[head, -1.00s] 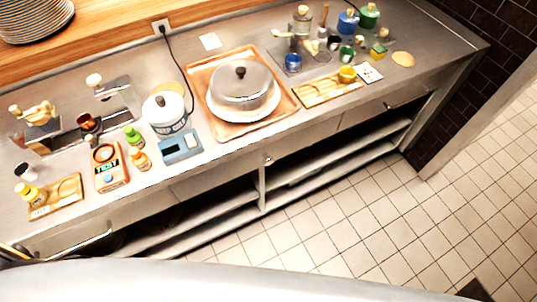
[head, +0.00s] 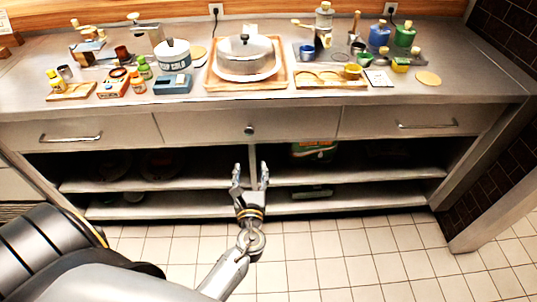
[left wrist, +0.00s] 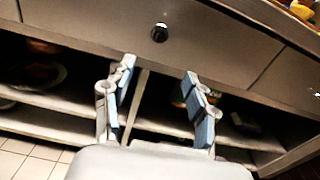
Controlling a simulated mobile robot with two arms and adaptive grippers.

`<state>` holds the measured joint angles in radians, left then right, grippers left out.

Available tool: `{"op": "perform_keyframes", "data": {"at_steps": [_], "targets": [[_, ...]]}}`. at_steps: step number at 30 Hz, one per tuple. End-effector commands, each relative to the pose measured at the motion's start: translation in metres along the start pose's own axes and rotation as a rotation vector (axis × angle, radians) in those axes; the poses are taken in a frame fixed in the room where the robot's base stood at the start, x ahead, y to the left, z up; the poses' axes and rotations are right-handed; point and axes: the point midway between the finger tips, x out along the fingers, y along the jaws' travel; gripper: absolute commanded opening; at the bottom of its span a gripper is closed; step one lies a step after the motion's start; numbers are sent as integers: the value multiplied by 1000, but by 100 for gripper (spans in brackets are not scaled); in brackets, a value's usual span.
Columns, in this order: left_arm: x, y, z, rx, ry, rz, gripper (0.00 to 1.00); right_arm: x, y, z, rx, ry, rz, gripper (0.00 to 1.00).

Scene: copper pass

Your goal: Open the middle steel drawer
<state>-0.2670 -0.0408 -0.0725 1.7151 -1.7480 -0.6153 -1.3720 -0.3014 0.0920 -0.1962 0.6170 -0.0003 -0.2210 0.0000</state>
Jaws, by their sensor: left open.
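The middle steel drawer (head: 290,127) is shut in the counter front, with a small round dark knob (head: 249,130) at its centre. In the left wrist view the drawer (left wrist: 215,50) and its knob (left wrist: 159,33) show above the fingers. My left gripper (head: 250,178) is open and empty, below the knob and in front of the open shelves. In the left wrist view its two blue-padded fingers (left wrist: 162,98) stand wide apart, with nothing between them. My right gripper is not in view.
Side drawers with bar handles, left (head: 70,137) and right (head: 428,125), flank the middle one. The counter top (head: 200,103) holds a tray (head: 275,86) with a lidded pot and several bottles. The tiled floor (head: 330,250) in front is clear.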

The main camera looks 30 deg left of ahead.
Motion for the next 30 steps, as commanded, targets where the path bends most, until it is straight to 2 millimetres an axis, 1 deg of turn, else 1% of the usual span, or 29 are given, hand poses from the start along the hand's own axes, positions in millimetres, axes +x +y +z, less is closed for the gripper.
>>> {"op": "perform_keyframes", "data": {"at_steps": [2, 5, 8, 12, 18, 21, 25, 30], "targets": [[3, 2, 9, 31, -29, 7, 57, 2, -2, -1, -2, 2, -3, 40], [11, 1, 13, 39, -36, 8, 57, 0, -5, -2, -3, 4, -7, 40], [26, 1, 14, 37, -36, 8, 57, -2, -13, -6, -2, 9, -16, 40], [56, 1, 15, 36, -34, 7, 57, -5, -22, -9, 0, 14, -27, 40], [98, 1, 14, 34, -33, 7, 57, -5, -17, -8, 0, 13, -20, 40], [115, 1, 14, 34, -31, 6, 57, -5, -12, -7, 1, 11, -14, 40], [130, 2, 14, 34, -31, 6, 57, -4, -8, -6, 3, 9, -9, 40], [139, 2, 14, 34, -30, 5, 57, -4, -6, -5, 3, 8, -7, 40]]}}
